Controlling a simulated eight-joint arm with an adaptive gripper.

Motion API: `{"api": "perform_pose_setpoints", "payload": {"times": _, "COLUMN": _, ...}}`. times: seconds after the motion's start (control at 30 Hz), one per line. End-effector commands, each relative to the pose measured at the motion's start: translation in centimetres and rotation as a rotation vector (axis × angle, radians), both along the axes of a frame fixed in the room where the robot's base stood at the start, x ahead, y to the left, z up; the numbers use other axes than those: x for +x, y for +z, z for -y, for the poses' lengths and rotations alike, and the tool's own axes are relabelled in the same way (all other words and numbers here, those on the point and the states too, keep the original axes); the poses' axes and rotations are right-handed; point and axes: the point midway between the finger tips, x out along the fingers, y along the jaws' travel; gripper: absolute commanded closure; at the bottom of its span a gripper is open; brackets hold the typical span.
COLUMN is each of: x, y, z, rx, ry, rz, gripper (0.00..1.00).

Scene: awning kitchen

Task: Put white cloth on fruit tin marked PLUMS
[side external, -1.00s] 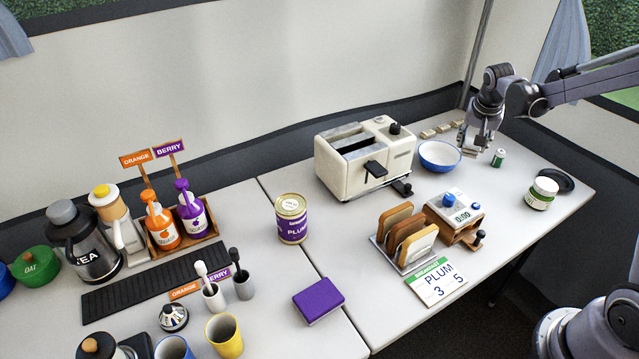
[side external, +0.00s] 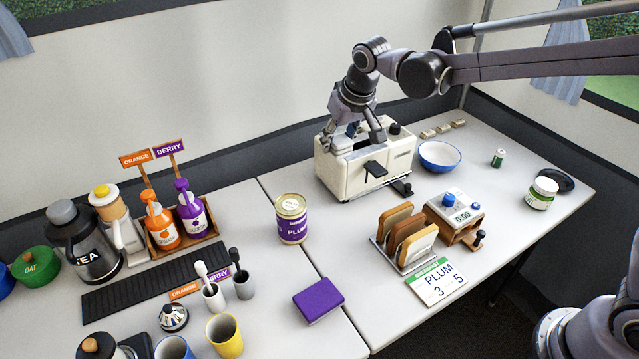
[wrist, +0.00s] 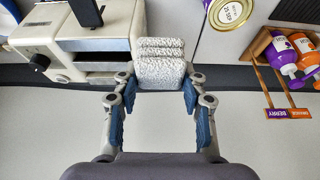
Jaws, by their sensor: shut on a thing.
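The white cloth (wrist: 160,66), folded in several layers, is pinched between the two blue-padded fingers of my gripper (wrist: 160,82) in the wrist view. In the side external view my gripper (side external: 356,135) is over the cream toaster, and the cloth is hard to make out there. The fruit tin marked PLUMS (side external: 291,226), purple and cream with a gold-rimmed lid, stands upright on the table left of the toaster. Its lid top (wrist: 229,11) shows at the upper right of the wrist view. The cloth is apart from the tin.
The cream toaster (side external: 334,177) is beneath my gripper. A purple sponge (side external: 318,300) lies in front.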

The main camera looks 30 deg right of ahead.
Motion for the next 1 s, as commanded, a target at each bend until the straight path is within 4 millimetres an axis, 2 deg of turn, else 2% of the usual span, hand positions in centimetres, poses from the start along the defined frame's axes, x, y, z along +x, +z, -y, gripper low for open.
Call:
{"api": "perform_pose_setpoints", "payload": {"times": 0.17, "x": 0.3, "y": -1.1, "z": -2.4, "rx": 0.000, "ry": 0.015, "rz": 0.000, "gripper": 0.79}}
{"api": "perform_pose_setpoints", "payload": {"times": 0.6, "x": 1.6, "y": -6.0, "z": -10.4, "rx": -0.001, "ry": 0.012, "rz": 0.000, "gripper": 0.79}}
{"api": "perform_pose_setpoints", "payload": {"times": 0.7, "x": 1.8, "y": -6.6, "z": -11.4, "rx": 0.000, "ry": 0.011, "rz": 0.000, "gripper": 0.79}}
{"api": "perform_pose_setpoints", "payload": {"times": 0.87, "x": 1.8, "y": -7.4, "z": -11.9, "rx": 0.000, "ry": 0.009, "rz": 0.000, "gripper": 0.79}}
{"api": "perform_pose_setpoints", "payload": {"times": 1.0, "x": 1.9, "y": -9.3, "z": -11.9, "rx": 0.000, "ry": 0.009, "rz": 0.000, "gripper": 0.79}}
